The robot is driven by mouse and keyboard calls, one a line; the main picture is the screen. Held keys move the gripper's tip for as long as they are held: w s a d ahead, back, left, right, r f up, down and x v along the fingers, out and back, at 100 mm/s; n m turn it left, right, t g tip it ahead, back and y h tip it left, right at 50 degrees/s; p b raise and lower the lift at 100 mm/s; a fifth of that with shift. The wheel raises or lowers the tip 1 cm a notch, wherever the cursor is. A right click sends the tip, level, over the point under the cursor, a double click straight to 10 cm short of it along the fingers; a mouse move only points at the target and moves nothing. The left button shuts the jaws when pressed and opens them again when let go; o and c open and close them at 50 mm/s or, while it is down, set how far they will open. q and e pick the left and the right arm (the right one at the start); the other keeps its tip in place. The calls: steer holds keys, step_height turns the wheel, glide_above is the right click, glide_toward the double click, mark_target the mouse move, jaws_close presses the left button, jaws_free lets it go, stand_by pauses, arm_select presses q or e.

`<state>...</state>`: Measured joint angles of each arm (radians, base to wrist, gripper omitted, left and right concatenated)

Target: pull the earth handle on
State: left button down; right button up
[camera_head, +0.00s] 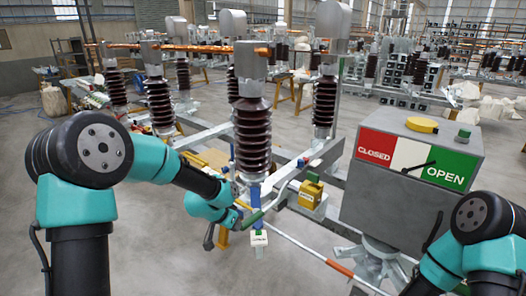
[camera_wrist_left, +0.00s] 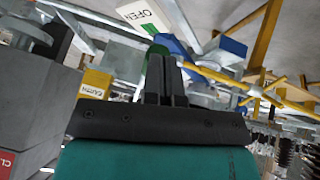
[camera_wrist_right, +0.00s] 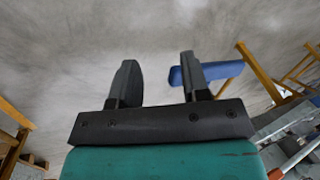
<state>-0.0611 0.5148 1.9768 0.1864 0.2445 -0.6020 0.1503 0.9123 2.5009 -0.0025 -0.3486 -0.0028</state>
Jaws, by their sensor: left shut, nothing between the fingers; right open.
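The yellow box marked EARTH (camera_head: 311,193) sits on the frame right of the middle; its label (camera_wrist_left: 95,83) shows in the left wrist view. A green-gripped lever (camera_head: 252,218) lies left of it, by a blue part (camera_head: 256,194) and a hanging white tag (camera_head: 260,239). That tag (camera_wrist_left: 144,15) reads OPEN in the left wrist view. My left gripper (camera_wrist_left: 165,65) is shut and empty, its fingertips close in front of a green part (camera_wrist_left: 157,49); contact cannot be told. My right gripper (camera_wrist_right: 155,80) is open and empty, over bare floor in its wrist view.
A grey cabinet (camera_head: 400,200) with a CLOSED/OPEN plate and black pointer stands at the right, between my arms. Brown insulators (camera_head: 252,140) rise from the metal frame. A rod with an orange band (camera_head: 338,267) runs low toward the cabinet. The floor at front left is clear.

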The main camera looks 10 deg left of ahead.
arm_select(q)
steer(key=shift+r, duration=0.1)
steer(key=s+a+f+v, duration=0.1)
steer(key=v, duration=1.1)
steer(key=shift+s+a+r, duration=0.2)
steer(key=shift+s+r, duration=0.1)
steer(key=shift+s, duration=0.05)
steer(key=shift+f, duration=0.1)
steer(key=s+d+f+n+g, duration=0.1)
steer(key=s+f+n, duration=0.1)
steer(key=s+f, duration=0.4)
steer(key=s+d+f+n+g, duration=0.1)
steer(key=s+f, duration=0.5)
steer(key=f, duration=1.1)
steer(key=s+d+f+n+g, duration=0.2)
steer(key=s+f, duration=0.4)
steer(key=f, duration=0.6)
steer(key=shift+s+d+n+y, duration=0.4)
steer(key=shift+d+n, duration=0.15)
steer(key=shift+n, duration=0.25)
steer(key=shift+f, duration=0.1)
